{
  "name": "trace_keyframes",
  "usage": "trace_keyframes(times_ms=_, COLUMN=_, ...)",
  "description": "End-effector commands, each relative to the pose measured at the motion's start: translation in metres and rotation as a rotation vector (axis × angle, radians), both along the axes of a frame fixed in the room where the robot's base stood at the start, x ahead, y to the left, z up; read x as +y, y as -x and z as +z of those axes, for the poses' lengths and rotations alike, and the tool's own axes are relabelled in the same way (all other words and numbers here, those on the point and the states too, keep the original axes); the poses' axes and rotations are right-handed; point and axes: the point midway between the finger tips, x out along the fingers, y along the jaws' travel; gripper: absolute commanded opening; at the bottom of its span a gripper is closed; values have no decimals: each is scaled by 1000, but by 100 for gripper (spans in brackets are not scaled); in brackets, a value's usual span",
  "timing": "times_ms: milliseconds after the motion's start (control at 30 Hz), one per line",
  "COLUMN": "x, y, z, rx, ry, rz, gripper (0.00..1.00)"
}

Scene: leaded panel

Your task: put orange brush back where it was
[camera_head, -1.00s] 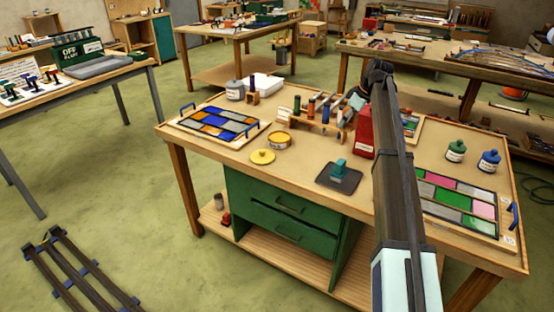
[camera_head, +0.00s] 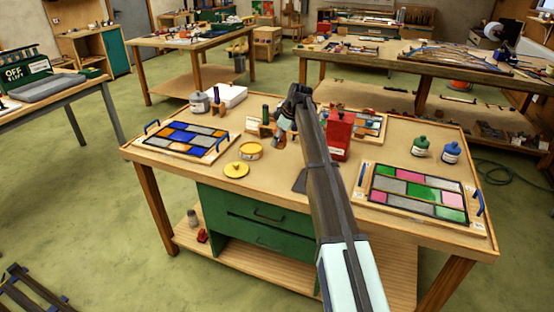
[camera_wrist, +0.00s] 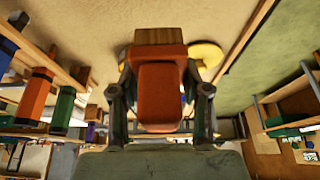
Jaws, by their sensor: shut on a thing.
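The orange brush (camera_wrist: 160,95) is held between the two fingers of my gripper (camera_wrist: 161,85) in the wrist view, its pale wooden end beyond the orange part. In the head view my gripper (camera_head: 284,124) is over the middle of the table, with the brush (camera_head: 278,141) hanging below it, small and partly hidden. The wooden rack (camera_head: 252,125) is close beside and partly behind my gripper; a green handle (camera_head: 265,113) stands in it. The wrist view shows blue, orange (camera_wrist: 35,93) and green handles in a row at left, apart from the held brush.
A yellow tin (camera_head: 250,151) and a yellow lid (camera_head: 236,170) are left of my gripper. A red container (camera_head: 339,135) stands close to the right of my arm. Coloured glass panels (camera_head: 190,138) (camera_head: 417,193) lie at both sides. My arm hides part of the table's middle.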

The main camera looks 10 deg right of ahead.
Motion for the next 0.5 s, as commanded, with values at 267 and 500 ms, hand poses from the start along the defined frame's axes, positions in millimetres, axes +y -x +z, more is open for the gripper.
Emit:
trace_keyframes(times_ms=267, x=0, y=1, z=-53, rx=1, ry=0, rz=0, gripper=6)
trace_keyframes(times_ms=500, x=0, y=0, z=-67, rx=0, ry=0, rz=1, gripper=6)
